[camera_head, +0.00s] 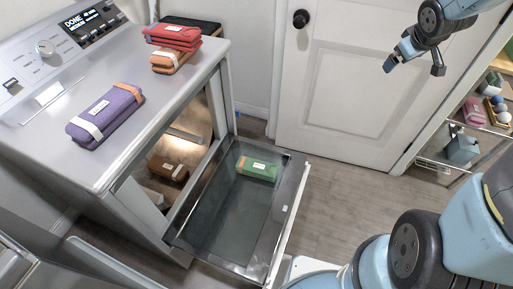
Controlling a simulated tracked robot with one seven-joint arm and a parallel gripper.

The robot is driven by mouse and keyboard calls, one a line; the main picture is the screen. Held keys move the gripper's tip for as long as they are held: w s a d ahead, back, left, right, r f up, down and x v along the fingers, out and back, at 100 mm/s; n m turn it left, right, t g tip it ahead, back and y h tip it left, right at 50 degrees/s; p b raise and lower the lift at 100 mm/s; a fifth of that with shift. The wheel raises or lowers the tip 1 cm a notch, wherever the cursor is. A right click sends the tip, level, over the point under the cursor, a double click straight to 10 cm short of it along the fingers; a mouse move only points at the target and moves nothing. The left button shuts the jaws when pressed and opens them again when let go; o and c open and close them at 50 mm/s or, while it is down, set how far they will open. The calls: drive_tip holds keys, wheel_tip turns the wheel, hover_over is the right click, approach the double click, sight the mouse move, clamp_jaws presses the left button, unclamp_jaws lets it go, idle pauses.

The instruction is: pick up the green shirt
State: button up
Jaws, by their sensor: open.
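The green shirt (257,169) is a small folded bundle with an orange band and a white label. It lies on the glass of the open, lowered washer door (293,207), towards the door's far end. My gripper (412,68) is at the upper right, in front of the white room door. Its two fingers are spread apart with nothing between them. It is well away from the green shirt, up and to the right of it in the picture.
A purple bundle (105,115), a red bundle (173,36) and an orange bundle (175,58) lie on the washer top (140,150). A brown bundle (167,168) is inside the washer. A shelf rack (465,175) stands right. Wood floor shows between.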

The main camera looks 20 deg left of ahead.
drive_tip(key=w+a+f+n+y, duration=0.1)
drive_tip(key=w+a+f+n, duration=0.15)
drive_tip(key=f, duration=0.45)
drive_tip(key=w+a+f+n+y, duration=0.1)
drive_tip(key=w+a+f+y, duration=0.1)
drive_tip(key=w+a+f, duration=0.35)
drive_tip(key=n+g+y, duration=0.6)
drive_tip(key=g+y, duration=0.1)
drive_tip(key=y, duration=0.4)
approach(257, 165)
drive_tip(key=x, duration=0.2)
drive_tip(key=shift+a+r, duration=0.15)
drive_tip(key=shift+a, duration=0.2)
drive_tip(key=shift+f+x, duration=0.15)
drive_tip(key=shift+x, duration=1.15)
drive_tip(key=shift+f+x, duration=0.15)
drive_tip(key=shift+x, duration=1.15)
drive_tip(key=shift+s+d, duration=0.1)
drive_tip(key=shift+d, duration=0.05)
drive_tip(key=c, duration=1.1)
drive_tip(key=shift+r, duration=0.1)
